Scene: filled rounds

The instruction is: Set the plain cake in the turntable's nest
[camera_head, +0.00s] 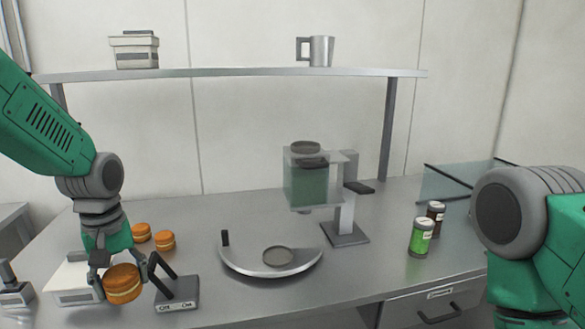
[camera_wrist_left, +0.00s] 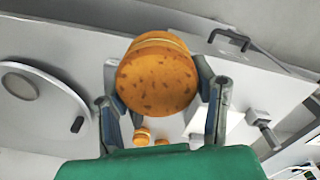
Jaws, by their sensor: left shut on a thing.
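My left gripper (camera_head: 122,276) is shut on a round orange-brown cake (camera_head: 123,287) with a pale filling line, held above the front left of the table. In the left wrist view the cake (camera_wrist_left: 157,82) sits between both fingers, and its face shows dark flecks. The turntable (camera_head: 240,262) stands to the right of the gripper, apart from the cake. Its nest (camera_head: 278,257) is a round grey recess that looks empty. In the left wrist view the turntable (camera_wrist_left: 45,115) lies at the left. My right gripper is out of view; only its arm shows.
Smaller-looking cakes (camera_head: 165,240) lie behind the held one. A white box (camera_head: 72,288) and a labelled block with dark bars (camera_head: 177,297) flank the gripper. A dispenser with a green tank (camera_head: 308,183) stands behind the turntable. Jars (camera_head: 421,238) stand at the right.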

